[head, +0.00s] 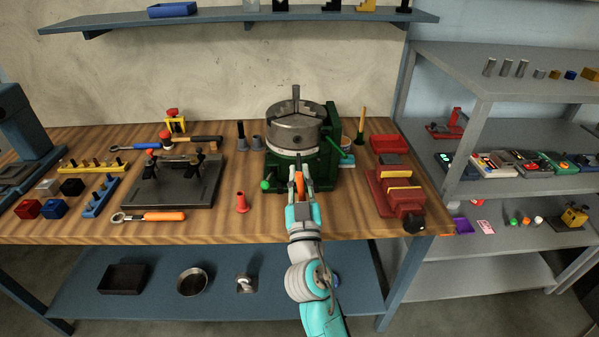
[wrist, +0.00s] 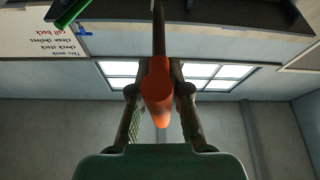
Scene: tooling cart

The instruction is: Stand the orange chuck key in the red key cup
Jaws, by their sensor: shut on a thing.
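The orange chuck key (head: 299,184) is between the fingers of my gripper (head: 301,193) in the head view, in front of the green chuck base. In the wrist view its orange handle (wrist: 156,92) is clamped between the two fingertips of my gripper (wrist: 158,88), and its dark shaft runs up to the top edge. The red key cup (head: 242,203) stands upright on the bench to the left of my gripper, apart from it. The inside of the cup is too small to make out.
The green chuck base (head: 285,172) with its steel chuck (head: 294,128) stands just behind my gripper. A black fixture plate (head: 174,188) and an orange-handled wrench (head: 150,216) lie left of the cup. A red vise (head: 400,193) is at right. Bare wood surrounds the cup.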

